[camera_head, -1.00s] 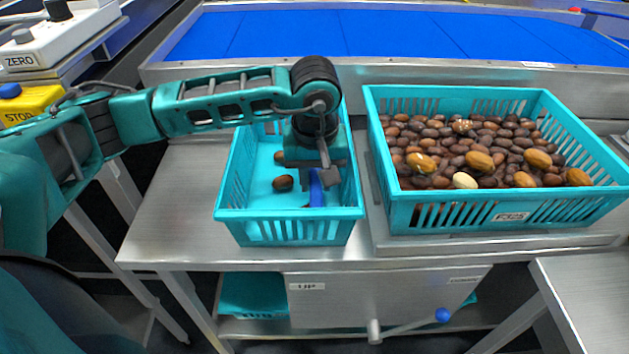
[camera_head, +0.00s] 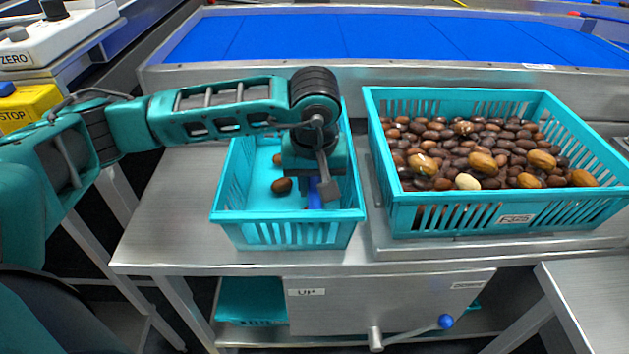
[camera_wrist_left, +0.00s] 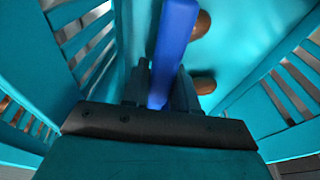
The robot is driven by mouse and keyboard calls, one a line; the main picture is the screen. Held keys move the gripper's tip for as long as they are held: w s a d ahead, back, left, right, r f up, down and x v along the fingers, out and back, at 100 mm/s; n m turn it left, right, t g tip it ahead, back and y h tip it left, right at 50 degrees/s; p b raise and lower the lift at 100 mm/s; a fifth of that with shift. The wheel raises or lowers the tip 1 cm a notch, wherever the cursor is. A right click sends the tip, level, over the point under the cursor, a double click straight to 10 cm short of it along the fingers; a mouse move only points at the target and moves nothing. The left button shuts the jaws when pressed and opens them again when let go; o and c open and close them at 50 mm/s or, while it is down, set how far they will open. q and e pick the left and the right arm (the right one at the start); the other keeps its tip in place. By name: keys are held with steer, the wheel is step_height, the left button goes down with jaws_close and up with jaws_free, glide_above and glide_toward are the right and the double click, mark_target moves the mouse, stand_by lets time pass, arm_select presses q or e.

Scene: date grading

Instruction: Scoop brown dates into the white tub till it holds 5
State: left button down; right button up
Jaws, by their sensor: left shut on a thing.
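My left gripper (camera_head: 314,190) is down inside the small teal crate (camera_head: 288,236), shut on a blue handle (camera_head: 322,192). In the left wrist view the blue handle (camera_wrist_left: 172,50) stands between the two fingers (camera_wrist_left: 160,88); what is at its far end is hidden. Brown dates lie on the small crate's floor: one (camera_head: 282,186) left of the gripper and one (camera_head: 277,159) farther back. In the wrist view two brown dates (camera_wrist_left: 201,25) (camera_wrist_left: 203,85) lie right of the handle. No white tub can be made out. My right gripper is out of view.
A larger teal crate (camera_head: 440,222) on the right holds many brown dates, several lighter ones and a pale one. Bare steel tabletop (camera_head: 170,215) lies left of the small crate. A blue belt (camera_head: 390,38) runs behind. A blue-knobbed lever (camera_head: 445,321) sticks out below the table.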

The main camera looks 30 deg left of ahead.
arm_select(q)
steer(key=shift+s+f, duration=0.2)
steer(key=shift+f, duration=0.2)
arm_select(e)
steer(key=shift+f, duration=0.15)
arm_select(q)
steer(key=shift+f+b, duration=0.1)
steer(key=shift+b, duration=0.3)
steer(key=shift+w+r+p, duration=0.2)
steer(key=shift+r+p, duration=2.8)
steer(key=shift+r, duration=1.85)
steer(key=shift+r+p, duration=0.45)
steer(key=shift+r, duration=0.3)
steer(key=shift+r+p, duration=0.3)
steer(key=shift+r, duration=0.2)
steer(key=shift+w+p+v, duration=0.2)
steer(key=shift+p+v, duration=0.4)
steer(key=shift+v, duration=0.45)
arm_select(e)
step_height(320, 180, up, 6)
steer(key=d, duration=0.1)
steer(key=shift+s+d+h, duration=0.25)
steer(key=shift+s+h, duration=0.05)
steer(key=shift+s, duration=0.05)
arm_select(q)
steer(key=shift+a+r, duration=0.1)
steer(key=shift+a, duration=0.1)
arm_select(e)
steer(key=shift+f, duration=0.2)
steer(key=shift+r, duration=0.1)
